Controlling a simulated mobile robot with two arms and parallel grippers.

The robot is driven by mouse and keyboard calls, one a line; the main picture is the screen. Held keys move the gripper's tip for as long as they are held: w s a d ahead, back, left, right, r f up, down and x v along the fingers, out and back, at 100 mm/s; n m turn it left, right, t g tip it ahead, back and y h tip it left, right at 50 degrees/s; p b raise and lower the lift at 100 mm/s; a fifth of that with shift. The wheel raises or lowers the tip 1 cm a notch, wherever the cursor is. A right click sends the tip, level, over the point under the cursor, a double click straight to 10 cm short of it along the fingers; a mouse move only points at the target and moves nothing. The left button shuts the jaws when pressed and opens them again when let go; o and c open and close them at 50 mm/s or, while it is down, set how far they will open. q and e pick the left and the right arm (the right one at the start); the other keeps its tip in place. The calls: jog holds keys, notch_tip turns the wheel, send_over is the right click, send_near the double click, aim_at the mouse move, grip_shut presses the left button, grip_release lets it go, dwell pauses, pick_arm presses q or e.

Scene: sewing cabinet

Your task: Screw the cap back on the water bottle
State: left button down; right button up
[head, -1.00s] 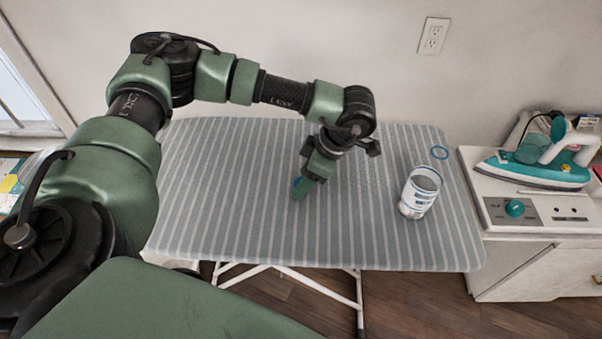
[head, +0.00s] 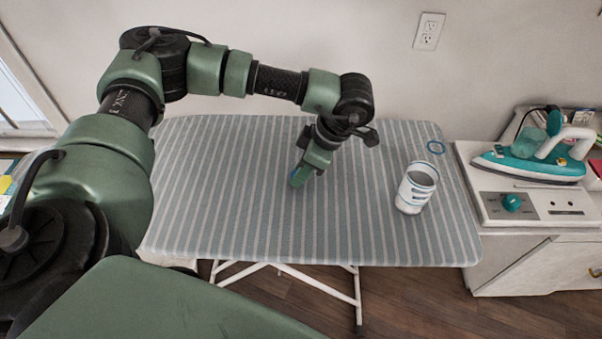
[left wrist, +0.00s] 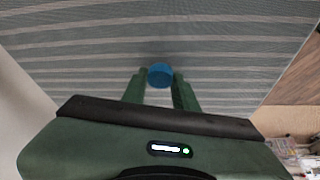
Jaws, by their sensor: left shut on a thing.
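The blue cap (left wrist: 160,75) is held between the fingertips of my left gripper (left wrist: 159,86) in the left wrist view. In the head view my left gripper (head: 298,180) points down over the middle of the striped ironing board, with a bit of blue at its tip. Whether the cap touches the board cannot be told. The white bottle (head: 416,187) stands upright and open-topped on the right part of the board, well apart from the gripper. My right gripper is out of view.
A teal and white iron (head: 535,160) stands on the cabinet (head: 520,270) at the right. The board between gripper and bottle is clear. The wall is close behind.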

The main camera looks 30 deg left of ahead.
pick_arm(q)
notch_tip(320, 180, up, 18)
jog(key=shift+r+b, duration=0.25)
jog(key=shift+b, duration=0.2)
